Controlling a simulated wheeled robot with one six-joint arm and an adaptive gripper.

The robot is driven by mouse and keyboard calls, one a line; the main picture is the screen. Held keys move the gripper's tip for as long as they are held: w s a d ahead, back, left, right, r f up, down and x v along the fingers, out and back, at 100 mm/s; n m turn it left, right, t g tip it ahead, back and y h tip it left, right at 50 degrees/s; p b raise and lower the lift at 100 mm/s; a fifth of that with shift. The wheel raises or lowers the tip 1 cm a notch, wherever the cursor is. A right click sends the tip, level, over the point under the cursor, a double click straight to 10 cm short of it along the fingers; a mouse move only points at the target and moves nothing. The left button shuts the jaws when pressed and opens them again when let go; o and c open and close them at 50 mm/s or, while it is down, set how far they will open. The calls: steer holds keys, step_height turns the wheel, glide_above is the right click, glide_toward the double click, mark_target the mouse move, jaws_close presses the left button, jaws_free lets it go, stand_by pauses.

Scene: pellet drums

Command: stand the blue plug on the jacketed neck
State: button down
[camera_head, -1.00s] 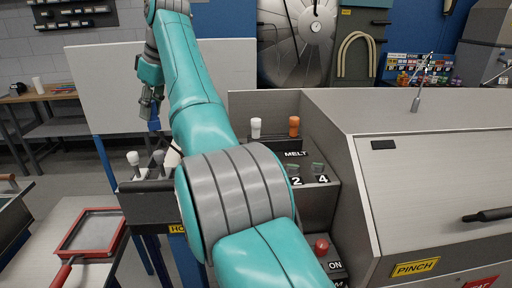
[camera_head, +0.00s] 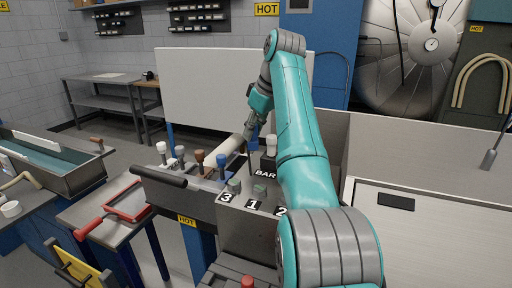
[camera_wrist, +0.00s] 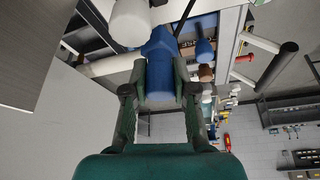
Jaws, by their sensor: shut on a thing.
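My gripper (camera_wrist: 161,90) is shut on a blue plug (camera_wrist: 158,72), with one finger on each side of it in the wrist view. In the head view my gripper (camera_head: 247,134) hangs beyond the BAR panel, near a pale tube (camera_head: 226,150); the held plug is hard to make out there. A blurred white rounded piece (camera_wrist: 130,22) shows just beyond the held plug in the wrist view. I cannot tell which part is the jacketed neck. Another blue plug (camera_head: 221,162) stands in the row at the panel's left.
White (camera_head: 161,148) and brown (camera_head: 199,157) plugs stand in the same row. A white-topped plug (camera_head: 271,142) stands above the BAR panel (camera_head: 264,174). A dark handle (camera_head: 158,177) juts out at the front left. A white board (camera_head: 225,90) stands behind.

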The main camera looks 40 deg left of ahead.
mark_target(256, 141)
steer(key=shift+f, duration=2.3)
steer(key=shift+f, duration=0.2)
steer(key=c, duration=0.9)
jaws_free()
